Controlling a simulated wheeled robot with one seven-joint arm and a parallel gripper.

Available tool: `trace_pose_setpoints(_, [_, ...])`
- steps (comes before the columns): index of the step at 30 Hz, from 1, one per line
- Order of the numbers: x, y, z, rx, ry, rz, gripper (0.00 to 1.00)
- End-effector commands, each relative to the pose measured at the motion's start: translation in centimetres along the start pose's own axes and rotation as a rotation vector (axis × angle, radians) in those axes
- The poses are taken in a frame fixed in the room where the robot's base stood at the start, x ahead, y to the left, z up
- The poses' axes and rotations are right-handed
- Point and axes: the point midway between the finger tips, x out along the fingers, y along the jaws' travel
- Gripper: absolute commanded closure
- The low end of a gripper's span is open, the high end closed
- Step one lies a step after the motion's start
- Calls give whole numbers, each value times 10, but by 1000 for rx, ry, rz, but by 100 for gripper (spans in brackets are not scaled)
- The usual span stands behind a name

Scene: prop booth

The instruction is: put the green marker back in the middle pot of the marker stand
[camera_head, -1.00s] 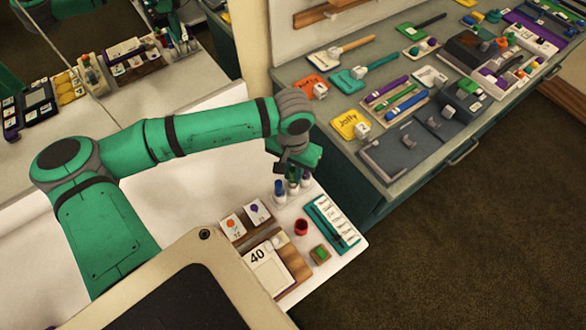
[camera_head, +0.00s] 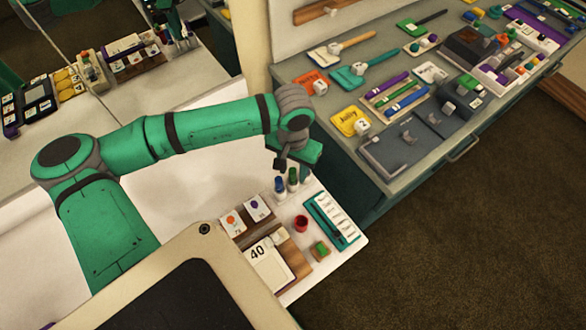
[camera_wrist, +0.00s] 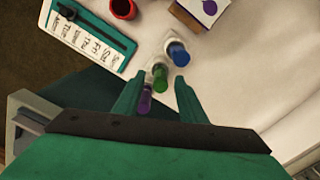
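The green marker (camera_head: 293,178) stands in the middle pot of the white marker stand, between the blue marker (camera_head: 280,185) and the purple marker (camera_wrist: 146,100). In the wrist view the green marker (camera_wrist: 160,78) shows from above, with the blue marker (camera_wrist: 178,52) beyond it. My gripper (camera_wrist: 157,92) is open, its fingers apart on either side of the marker row, with a gap beside the green marker. In the head view my gripper (camera_head: 292,162) is just above the stand and partly hides the purple marker.
A red cup (camera_head: 301,223), a teal tray with a white list (camera_head: 335,217), a small green block (camera_head: 321,249) and a "40" card (camera_head: 262,262) lie near the stand. A grey counter (camera_head: 345,85) with several props stands beyond. White tabletop to the left is clear.

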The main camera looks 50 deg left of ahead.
Motion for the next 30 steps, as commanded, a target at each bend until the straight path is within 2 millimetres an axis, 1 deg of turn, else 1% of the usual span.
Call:
trace_pose_setpoints(5, [-22,0,0,0,2,0,62])
trace_pose_setpoints(12, [-68,0,-1,1,3,-1,62])
trace_pose_setpoints(18, [-95,0,0,1,2,0,62])
trace_pose_setpoints(21, [-102,0,0,1,1,0,62])
trace_pose_setpoints(24, [-105,0,0,1,0,0,62])
trace_pose_setpoints(30, [-106,0,0,0,0,0,62])
